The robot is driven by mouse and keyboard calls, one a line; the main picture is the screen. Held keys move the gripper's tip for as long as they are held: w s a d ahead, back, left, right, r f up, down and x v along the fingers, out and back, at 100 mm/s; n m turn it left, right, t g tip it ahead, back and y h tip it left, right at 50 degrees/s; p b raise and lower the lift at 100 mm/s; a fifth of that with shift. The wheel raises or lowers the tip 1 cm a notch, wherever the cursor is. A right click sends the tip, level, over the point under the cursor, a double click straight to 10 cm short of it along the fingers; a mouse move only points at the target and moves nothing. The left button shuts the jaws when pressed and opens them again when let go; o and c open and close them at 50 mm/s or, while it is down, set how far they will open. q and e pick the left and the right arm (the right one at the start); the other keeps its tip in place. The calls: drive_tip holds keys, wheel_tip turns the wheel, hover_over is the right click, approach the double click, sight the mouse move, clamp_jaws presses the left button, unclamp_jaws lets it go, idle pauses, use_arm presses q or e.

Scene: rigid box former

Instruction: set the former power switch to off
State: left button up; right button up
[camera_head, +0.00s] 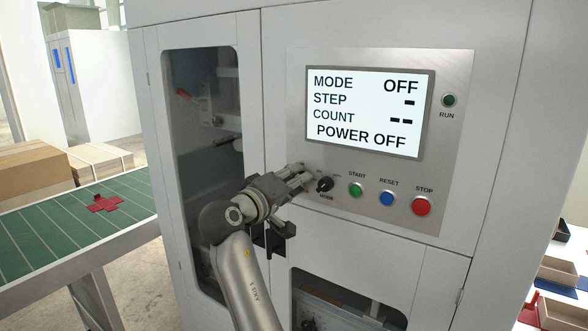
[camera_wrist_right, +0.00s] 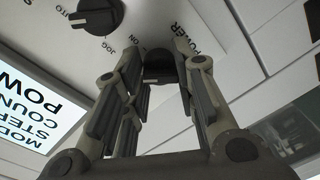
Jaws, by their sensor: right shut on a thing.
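My right gripper (camera_head: 300,176) is at the control panel, left of the mode knob. In the right wrist view its two fingers close around the black power switch (camera_wrist_right: 158,66), a rotary knob with a white mark. The labels "ON" and "POWER" show beside it. In the head view the gripper hides this switch. The screen (camera_head: 363,112) above reads "MODE OFF" and "POWER OFF", with dashes for step and count. My left gripper is in neither view.
The mode knob (camera_head: 324,184) is close beside the gripper; green start (camera_head: 356,189), blue reset (camera_head: 387,198) and red stop (camera_head: 421,206) buttons follow to the right. A dark run lamp (camera_head: 449,100) is above. A green conveyor (camera_head: 60,230) with a red cardboard piece (camera_head: 105,203) stands left.

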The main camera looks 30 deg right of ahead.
drive_tip(key=shift+n+g+p, duration=0.3)
drive_tip(key=shift+n+p, duration=3.9)
drive_tip(key=shift+p, duration=0.45)
drive_tip(key=o, duration=1.1)
drive_tip(key=shift+w+a, duration=0.1)
drive_tip(key=shift+c, duration=0.2)
drive_tip(key=v, duration=0.7)
drive_tip(key=shift+a, duration=0.25)
